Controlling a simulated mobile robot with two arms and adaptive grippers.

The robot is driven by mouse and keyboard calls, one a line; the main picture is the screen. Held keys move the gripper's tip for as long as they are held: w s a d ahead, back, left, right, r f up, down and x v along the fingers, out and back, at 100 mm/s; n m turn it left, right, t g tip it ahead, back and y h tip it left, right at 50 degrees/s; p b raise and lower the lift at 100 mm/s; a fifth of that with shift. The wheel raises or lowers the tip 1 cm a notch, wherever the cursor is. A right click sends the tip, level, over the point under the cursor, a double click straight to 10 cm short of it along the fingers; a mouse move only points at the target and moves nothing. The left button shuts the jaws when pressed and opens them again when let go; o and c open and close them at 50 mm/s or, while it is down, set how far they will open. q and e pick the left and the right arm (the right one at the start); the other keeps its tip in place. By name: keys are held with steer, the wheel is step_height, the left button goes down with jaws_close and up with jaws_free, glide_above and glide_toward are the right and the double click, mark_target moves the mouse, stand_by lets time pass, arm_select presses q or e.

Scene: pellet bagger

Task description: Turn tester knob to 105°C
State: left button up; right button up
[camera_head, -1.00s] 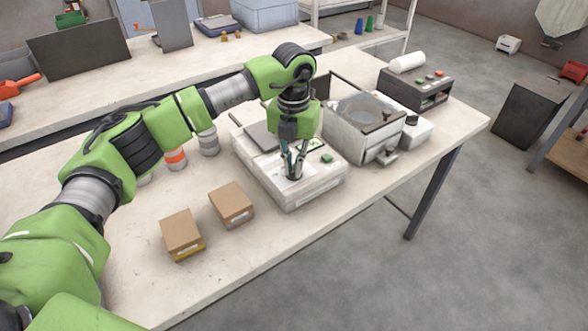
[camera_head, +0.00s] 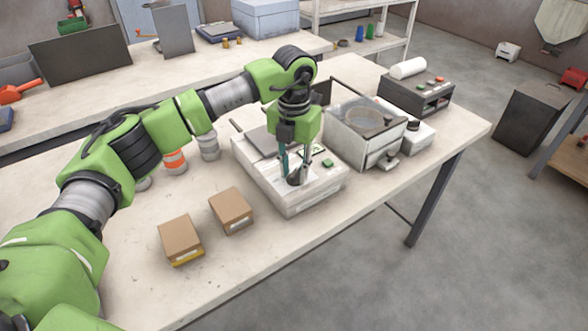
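The tester (camera_head: 280,200) is a low white box on the bench, with a raised grey lid (camera_head: 262,143) at its back left. A dark round knob (camera_head: 296,179) sits on its top near the front. My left gripper (camera_head: 296,172) points straight down over the knob. Its two fingers are spread apart, with the tips close to the knob's sides; I cannot tell whether they touch it. The knob's marking is too small to read. A small display (camera_head: 311,150) is partly hidden behind the fingers, and a green button (camera_head: 327,163) shows beside them. My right gripper is not in view.
Two cardboard boxes (camera_head: 181,239) (camera_head: 231,210) stand left of the tester. A grey-white machine with a round lid (camera_head: 364,122) and a dark control box (camera_head: 415,93) stand to the right. Several jars (camera_head: 208,147) stand behind the boxes. The front left of the bench is clear.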

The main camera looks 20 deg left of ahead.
mark_target(294, 173)
arm_select(q)
steer(key=shift+r, duration=0.15)
step_height(294, 173, up, 12)
stand_by(0.6)
steer(key=shift+f, duration=0.2)
